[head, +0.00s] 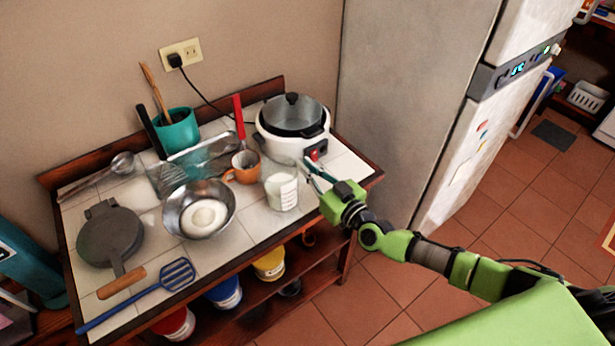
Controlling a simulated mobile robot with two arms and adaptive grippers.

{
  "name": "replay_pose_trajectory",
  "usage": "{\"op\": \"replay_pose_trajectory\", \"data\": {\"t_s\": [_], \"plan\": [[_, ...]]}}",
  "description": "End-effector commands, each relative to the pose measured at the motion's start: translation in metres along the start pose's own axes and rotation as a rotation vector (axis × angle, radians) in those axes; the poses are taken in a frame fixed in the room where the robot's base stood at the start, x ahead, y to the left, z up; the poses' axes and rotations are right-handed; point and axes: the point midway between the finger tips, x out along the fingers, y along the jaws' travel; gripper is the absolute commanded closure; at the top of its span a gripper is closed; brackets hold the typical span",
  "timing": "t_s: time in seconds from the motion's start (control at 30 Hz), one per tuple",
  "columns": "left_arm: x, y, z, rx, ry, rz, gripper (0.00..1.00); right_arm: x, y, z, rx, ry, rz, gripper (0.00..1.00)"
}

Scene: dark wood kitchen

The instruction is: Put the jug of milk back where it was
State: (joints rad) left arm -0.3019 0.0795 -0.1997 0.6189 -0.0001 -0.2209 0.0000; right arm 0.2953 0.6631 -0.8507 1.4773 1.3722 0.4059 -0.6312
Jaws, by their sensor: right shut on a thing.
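The jug of milk (282,192) is a clear jug with white contents, upright near the front right of the tiled table. My right gripper (312,172) reaches in from the right and is shut on the jug's right side, where the handle is mostly hidden by the fingers. I cannot tell whether the jug's base touches the tiles. My left gripper is not in view.
Close by stand an orange cup (244,167), a metal bowl (173,222) with white contents and a white rice cooker (283,146). A glass dish (208,155), flat pan (110,238) and blue spatula (133,298) are further left. A fridge (410,90) stands right.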

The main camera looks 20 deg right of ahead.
Motion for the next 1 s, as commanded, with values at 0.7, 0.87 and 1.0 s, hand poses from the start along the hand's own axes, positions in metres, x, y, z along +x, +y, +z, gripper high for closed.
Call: {"op": "replay_pose_trajectory", "data": {"t_s": [0.7,0.87,1.0], "plan": [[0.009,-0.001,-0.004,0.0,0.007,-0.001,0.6,-0.001,-0.001,0.022,0.001,-0.001,-0.002,0.76],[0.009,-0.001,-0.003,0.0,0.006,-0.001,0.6,-0.001,-0.001,0.022,0.001,-0.001,-0.002,0.76],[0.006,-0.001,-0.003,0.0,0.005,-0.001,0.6,-0.001,-0.001,0.018,0.0,0.0,-0.002,0.76]]}}
